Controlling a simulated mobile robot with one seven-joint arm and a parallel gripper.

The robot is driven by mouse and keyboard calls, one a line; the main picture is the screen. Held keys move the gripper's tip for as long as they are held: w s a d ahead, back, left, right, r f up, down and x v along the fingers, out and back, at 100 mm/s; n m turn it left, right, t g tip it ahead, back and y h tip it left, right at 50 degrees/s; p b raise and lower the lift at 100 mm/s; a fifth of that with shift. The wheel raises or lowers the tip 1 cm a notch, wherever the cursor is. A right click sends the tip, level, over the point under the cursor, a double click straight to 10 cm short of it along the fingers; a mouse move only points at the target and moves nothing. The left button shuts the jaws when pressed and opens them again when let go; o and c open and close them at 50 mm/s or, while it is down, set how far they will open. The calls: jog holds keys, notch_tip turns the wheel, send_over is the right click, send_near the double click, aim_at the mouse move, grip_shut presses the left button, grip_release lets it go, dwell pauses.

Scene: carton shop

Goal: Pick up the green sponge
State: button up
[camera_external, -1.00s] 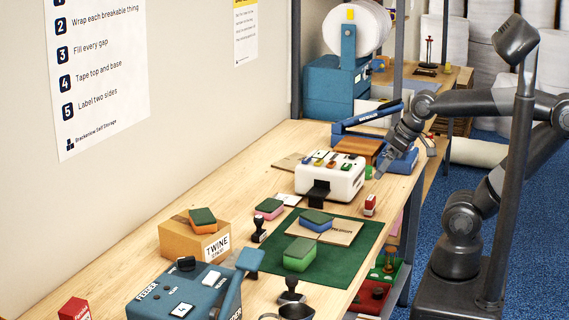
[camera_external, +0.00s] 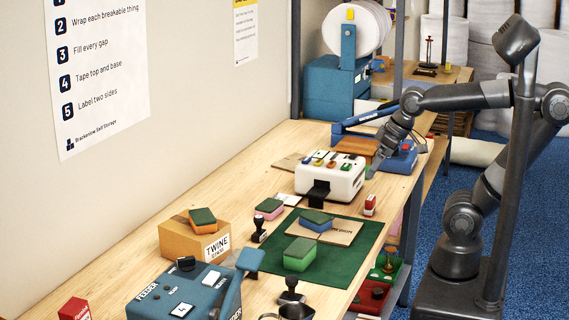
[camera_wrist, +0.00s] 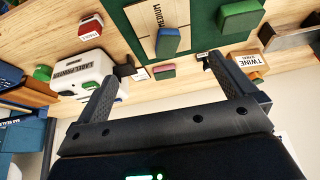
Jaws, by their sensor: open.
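The green sponge (camera_external: 300,256), a block with a dark top, lies on the green mat (camera_external: 345,264) at its near left part. It also shows in the wrist view (camera_wrist: 241,18) at the top right. My gripper (camera_external: 373,170) is beside the white label printer (camera_external: 331,180), farther back along the bench and well away from the green sponge. In the wrist view my gripper (camera_wrist: 165,66) has its two fingers spread wide, with nothing held between them.
Similar sponges stand nearby: a blue one (camera_external: 316,222) on flat cardboard, a pink one (camera_external: 268,209) left of the mat, an orange one (camera_external: 203,219) on the twine box (camera_external: 180,241). Black stamps (camera_external: 259,231) and a blue feeder machine (camera_external: 175,297) stand around the mat.

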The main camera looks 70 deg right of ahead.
jog(key=w+a+f+g, duration=0.3)
jog(key=w+a, duration=0.7)
jog(key=w, duration=0.1)
jog(key=g, duration=0.2)
send_over(299, 246)
jog(key=shift+m, duration=0.3)
notch_tip(299, 246, down, 6)
jog(key=shift+w+f, duration=0.15)
jog(key=shift+f, duration=0.1)
jog(key=shift+a+f, duration=0.25)
notch_tip(299, 246, down, 5)
jog(key=shift+r, duration=0.2)
jog(key=shift+d+f, duration=0.1)
jog(key=shift+f, duration=3)
jog(key=shift+c, duration=0.2)
jog(key=c, duration=0.6)
jog(key=shift+c, duration=0.2)
